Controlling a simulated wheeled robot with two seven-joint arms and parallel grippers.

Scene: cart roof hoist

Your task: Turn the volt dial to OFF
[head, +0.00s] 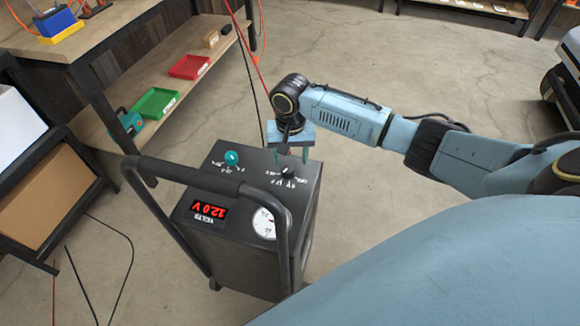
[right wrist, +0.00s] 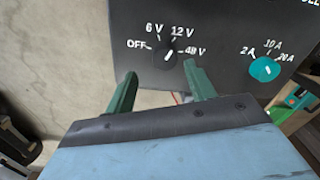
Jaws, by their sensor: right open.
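The volt dial (head: 288,172) is a small black knob on top of a dark cart-like power unit (head: 225,250). In the right wrist view the volt dial (right wrist: 167,55) is ringed by OFF, 6 V, 12 V and 48 V marks. Its white line appears to point up and right, toward 12 V. My right gripper (head: 291,157) is open above the dial's far side. In the right wrist view its green fingers (right wrist: 163,82) are apart and empty, the dial lying just beyond and between their tips. My left gripper is not in view.
A teal amp dial (head: 232,158) sits beside the volt dial. A red display (head: 207,209) reads 12.0 V, near a round gauge (head: 265,223). The unit's black tube handle (head: 190,175) rises in front.

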